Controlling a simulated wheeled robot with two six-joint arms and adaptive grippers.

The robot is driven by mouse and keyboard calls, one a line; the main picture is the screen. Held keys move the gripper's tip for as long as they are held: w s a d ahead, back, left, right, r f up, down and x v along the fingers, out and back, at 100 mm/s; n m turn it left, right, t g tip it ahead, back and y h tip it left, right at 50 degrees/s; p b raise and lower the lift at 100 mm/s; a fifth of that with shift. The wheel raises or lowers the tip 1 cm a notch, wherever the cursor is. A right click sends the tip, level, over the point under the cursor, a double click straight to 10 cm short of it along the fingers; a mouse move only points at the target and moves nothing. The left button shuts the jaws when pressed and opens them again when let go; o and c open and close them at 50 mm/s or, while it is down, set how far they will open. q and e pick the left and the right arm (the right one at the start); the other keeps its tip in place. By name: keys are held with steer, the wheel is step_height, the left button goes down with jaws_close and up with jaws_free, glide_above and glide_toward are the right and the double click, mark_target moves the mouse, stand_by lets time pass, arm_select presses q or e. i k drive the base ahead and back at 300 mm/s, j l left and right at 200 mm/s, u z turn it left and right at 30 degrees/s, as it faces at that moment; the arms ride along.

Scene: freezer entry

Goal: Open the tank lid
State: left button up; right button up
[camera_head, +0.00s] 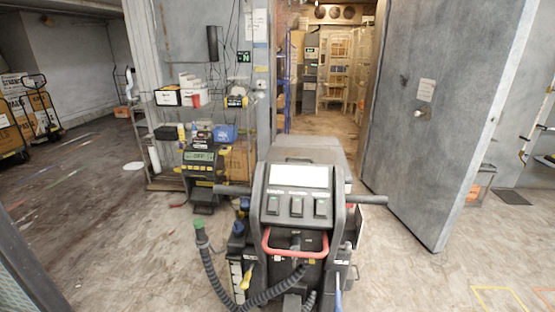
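A dark grey floor-cleaning machine (296,245) stands in the middle of the view, its control panel with a blank white screen (299,176) and handlebars facing me. Behind the panel is the grey top of its tank, which looks like the tank lid (312,148). It appears to lie flat and shut, though the panel hides its near part. A red bar (294,252) curves across the front below the panel. A ribbed hose with a green end (199,224) hangs at the left. Neither of my grippers is in view.
A thick grey freezer door (445,120) stands open on the right. A metal rack with boxes and bottles (167,97) and a yellow-black charger (199,160) stand left of the machine. Loaded carts (40,110) are far left. Floor is clear at the front left and right.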

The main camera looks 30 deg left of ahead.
mark_target(275, 154)
steer(key=i+l+u, duration=0.1)
steer(key=u, duration=0.35)
steer(key=i+l+u, duration=0.1)
steer(key=u, duration=0.4)
steer(key=l+u, duration=0.2)
steer(key=u, duration=0.25)
steer(key=l+u, duration=0.2)
steer(key=u, duration=0.3)
steer(key=l+u, duration=0.2)
steer(key=u, duration=0.25)
steer(key=l+u, duration=0.2)
steer(key=u, duration=0.25)
steer(key=k+l+u, duration=0.3)
steer(key=l, duration=0.45)
steer(key=k+l+u, duration=0.3)
steer(key=k+l, duration=0.15)
steer(key=l, duration=0.25)
steer(key=k+l+u, duration=0.3)
steer(key=k+l, duration=0.5)
steer(key=l, duration=0.15)
steer(key=i, duration=0.5)
